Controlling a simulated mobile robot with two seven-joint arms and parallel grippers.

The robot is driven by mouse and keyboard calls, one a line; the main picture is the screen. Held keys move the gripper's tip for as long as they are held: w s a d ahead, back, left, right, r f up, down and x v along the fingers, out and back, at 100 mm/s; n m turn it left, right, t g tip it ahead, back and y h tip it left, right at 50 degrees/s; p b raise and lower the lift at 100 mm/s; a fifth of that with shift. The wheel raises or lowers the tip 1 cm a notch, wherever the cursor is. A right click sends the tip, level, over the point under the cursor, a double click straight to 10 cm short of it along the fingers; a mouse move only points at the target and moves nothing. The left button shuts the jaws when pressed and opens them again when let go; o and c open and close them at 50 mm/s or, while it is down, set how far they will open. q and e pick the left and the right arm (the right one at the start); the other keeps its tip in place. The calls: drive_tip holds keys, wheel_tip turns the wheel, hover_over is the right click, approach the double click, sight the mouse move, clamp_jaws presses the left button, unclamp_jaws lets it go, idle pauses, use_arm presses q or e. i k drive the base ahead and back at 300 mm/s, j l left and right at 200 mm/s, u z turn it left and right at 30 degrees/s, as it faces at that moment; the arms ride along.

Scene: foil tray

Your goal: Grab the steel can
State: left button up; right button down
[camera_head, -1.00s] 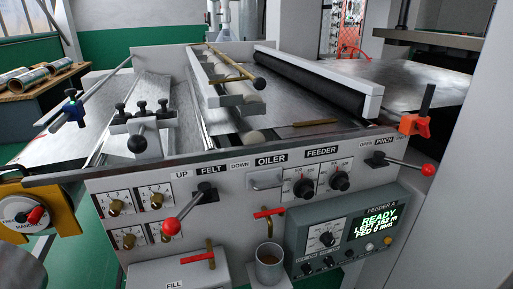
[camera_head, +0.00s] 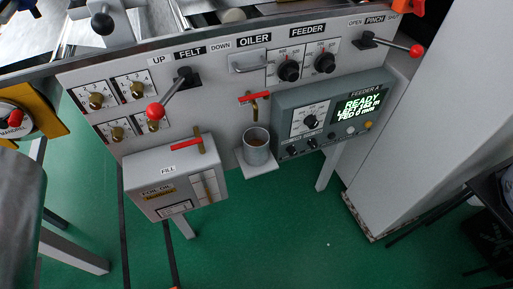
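The steel can (camera_head: 256,148) is a grey metal cup standing upright on a small white shelf (camera_head: 258,167) at the front of the machine. Neither of my grippers shows in the head view.
Red-knobbed levers (camera_head: 155,111) stick out from the panel. Green floor (camera_head: 290,235) below is clear.

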sight(255, 139)
drive_tip(key=i+l, duration=0.15)
drive_tip(key=l, duration=0.2)
drive_tip(key=i+l, duration=0.15)
drive_tip(key=l, duration=0.2)
drive_tip(key=i+l+u, duration=0.1)
drive_tip(key=l, duration=0.25)
drive_tip(key=i+l, duration=0.15)
drive_tip(key=l, duration=0.25)
